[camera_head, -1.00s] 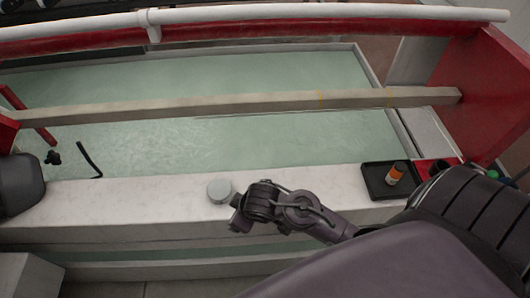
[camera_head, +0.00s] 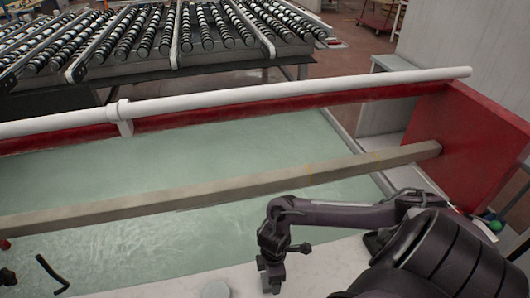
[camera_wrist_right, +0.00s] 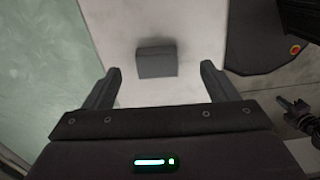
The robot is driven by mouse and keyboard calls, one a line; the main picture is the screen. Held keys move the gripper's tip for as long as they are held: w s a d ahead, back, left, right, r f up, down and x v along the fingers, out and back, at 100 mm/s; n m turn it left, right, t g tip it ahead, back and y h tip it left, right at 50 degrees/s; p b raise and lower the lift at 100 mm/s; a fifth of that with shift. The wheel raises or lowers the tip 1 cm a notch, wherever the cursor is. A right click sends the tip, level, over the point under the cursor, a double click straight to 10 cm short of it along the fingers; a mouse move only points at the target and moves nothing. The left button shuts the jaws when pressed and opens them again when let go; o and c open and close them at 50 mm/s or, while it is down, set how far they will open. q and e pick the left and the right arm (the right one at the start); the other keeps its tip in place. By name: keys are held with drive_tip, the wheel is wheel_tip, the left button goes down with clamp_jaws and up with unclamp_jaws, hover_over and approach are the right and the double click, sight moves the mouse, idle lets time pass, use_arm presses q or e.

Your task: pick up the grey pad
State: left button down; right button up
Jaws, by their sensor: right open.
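The grey pad (camera_wrist_right: 156,60) shows in the right wrist view as a small squarish dark-grey block on the white ledge (camera_wrist_right: 190,25). It appears between and beyond my right fingertips, with clear gaps on both sides. My right gripper (camera_wrist_right: 160,70) is open and empty. In the head view my right gripper (camera_head: 271,283) points down over the ledge at the bottom edge. I cannot make out the squarish block there. My left gripper is not in view.
A pale green water basin (camera_head: 180,160) lies behind the ledge, crossed by a long beam (camera_head: 220,190). A white pipe (camera_head: 300,92) and red rail run behind it. A red panel (camera_head: 475,140) stands at right. A roller table (camera_head: 170,35) is farther back.

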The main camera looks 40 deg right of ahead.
sight(267, 288)
wheel_tip(267, 288, down, 3)
drive_tip(key=shift+r, duration=0.2)
drive_tip(key=shift+w+f, duration=0.2)
drive_tip(key=shift+f, duration=1.2)
drive_tip(key=shift+w, duration=0.1)
drive_tip(key=c, duration=0.6)
drive_tip(key=shift+c, duration=1.1)
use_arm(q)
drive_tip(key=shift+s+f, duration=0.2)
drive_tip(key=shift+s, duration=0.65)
use_arm(e)
drive_tip(key=shift+c, duration=1.2)
